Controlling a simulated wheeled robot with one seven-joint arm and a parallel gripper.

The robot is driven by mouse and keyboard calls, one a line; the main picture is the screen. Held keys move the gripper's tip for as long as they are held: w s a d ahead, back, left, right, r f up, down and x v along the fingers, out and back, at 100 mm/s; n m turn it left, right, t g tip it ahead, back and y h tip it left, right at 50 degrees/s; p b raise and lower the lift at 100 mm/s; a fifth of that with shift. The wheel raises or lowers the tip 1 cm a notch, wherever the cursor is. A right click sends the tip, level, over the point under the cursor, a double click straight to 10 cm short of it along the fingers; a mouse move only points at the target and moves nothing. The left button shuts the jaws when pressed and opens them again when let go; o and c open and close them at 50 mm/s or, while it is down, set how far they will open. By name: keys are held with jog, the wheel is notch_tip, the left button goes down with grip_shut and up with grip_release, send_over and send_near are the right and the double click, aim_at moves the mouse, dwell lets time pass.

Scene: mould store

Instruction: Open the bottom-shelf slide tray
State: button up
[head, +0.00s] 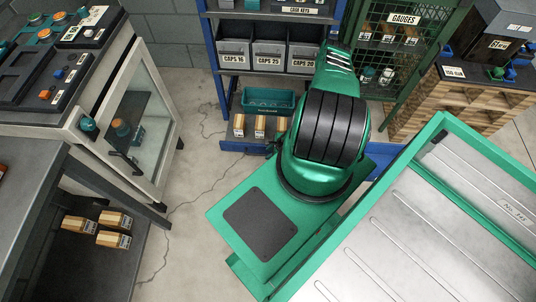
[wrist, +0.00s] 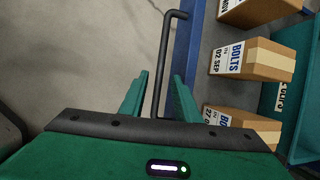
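The bottom-shelf slide tray is low on the blue shelf unit (head: 226,105). It carries a teal bin (head: 268,101) and several small cardboard boxes (head: 239,126). In the wrist view its blue front edge (wrist: 192,45) runs down the middle. A dark bar handle (wrist: 165,50) stands out to the left of that edge, with a bent end at the top. My gripper (wrist: 159,86) is open, with one teal finger on each side of the handle bar. Gaps show between bar and fingers; I cannot tell whether they touch. In the head view my arm hides the gripper.
Grey CAPS bins (head: 268,55) fill the shelf above. A green mesh GAUGES rack (head: 395,45) stands behind my arm. Cracked floor (head: 195,185) is clear between cabinet and shelf.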

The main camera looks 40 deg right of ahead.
jog(key=v, duration=0.8)
jog(key=shift+r, duration=0.3)
jog(key=shift+s, duration=0.1)
